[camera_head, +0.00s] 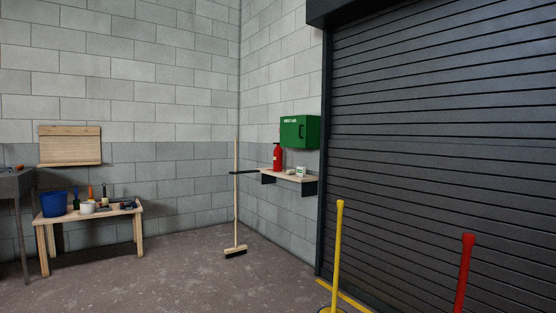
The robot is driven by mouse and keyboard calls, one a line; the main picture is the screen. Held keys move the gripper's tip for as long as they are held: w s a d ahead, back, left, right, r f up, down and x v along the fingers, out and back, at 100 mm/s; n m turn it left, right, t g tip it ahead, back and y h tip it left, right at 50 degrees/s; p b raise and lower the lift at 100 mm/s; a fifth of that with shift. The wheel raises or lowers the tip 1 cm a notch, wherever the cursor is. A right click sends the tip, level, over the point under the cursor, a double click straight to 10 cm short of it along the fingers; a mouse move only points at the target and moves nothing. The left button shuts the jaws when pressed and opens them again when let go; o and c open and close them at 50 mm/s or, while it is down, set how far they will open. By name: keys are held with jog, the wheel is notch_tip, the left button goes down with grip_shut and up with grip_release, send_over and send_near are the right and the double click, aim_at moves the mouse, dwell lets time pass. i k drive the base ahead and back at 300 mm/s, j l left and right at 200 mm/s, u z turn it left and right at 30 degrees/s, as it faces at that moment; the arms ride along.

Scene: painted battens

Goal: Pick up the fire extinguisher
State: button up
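The fire extinguisher (277,158) is a small red upright cylinder with a dark top and a pale label. It stands at the left end of a wooden wall shelf (289,176) with black brackets, right of the room's corner. A white tub (301,171) and another small pale item stand to its right on the shelf. The extinguisher is far off across the room. My gripper is not in view.
A broom (236,205) stands upright left of the shelf. A yellow post (338,255) and a red post (464,272) stand nearer, before the dark roller shutter (440,140). A green first aid box (299,131) hangs above the shelf. A low bench (90,213) holds a blue bucket. The middle floor is clear.

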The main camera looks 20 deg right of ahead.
aim_at(277, 158)
jog(key=i+z, duration=0.35)
jog(key=i, duration=5)
jog(key=l, duration=0.1)
